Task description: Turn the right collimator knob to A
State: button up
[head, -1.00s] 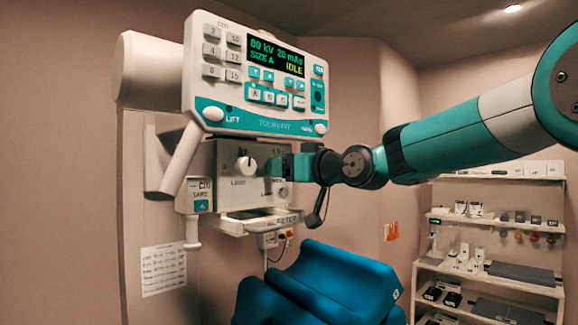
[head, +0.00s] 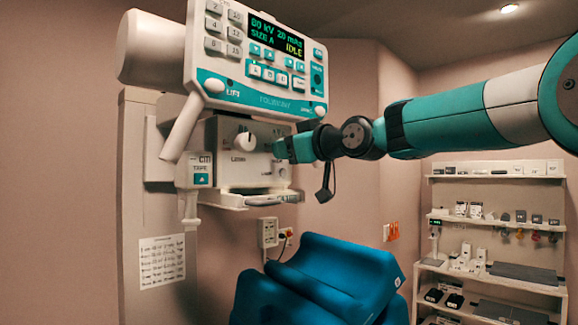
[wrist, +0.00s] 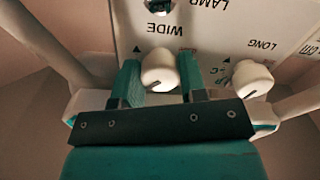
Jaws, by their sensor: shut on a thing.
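The right collimator knob (wrist: 160,62), white and round, sits beside the WIDE marking in the wrist view, where the panel appears upside down. My gripper (wrist: 161,82) has one teal finger on each side of this knob and is shut on it. A dark line shows on the knob's lower face. The letters around it are mostly hidden. The other white knob (wrist: 253,79), by the LONG marking, also shows in the head view (head: 244,140) on the collimator front (head: 240,170). There my gripper (head: 284,149) covers the right knob.
The console (head: 262,70) with its lit display hangs just above my gripper. A white handle (head: 181,127) slants down at the left. A blue cushion (head: 330,280) lies below. Shelves (head: 490,225) with small items stand at the right.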

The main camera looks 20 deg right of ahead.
jog(key=shift+n+b, duration=5.45)
jog(key=shift+n, duration=0.35)
jog(key=shift+r, duration=0.1)
jog(key=o, duration=0.9)
jog(key=shift+b+v, duration=2.25)
jog(key=shift+v, duration=6.5)
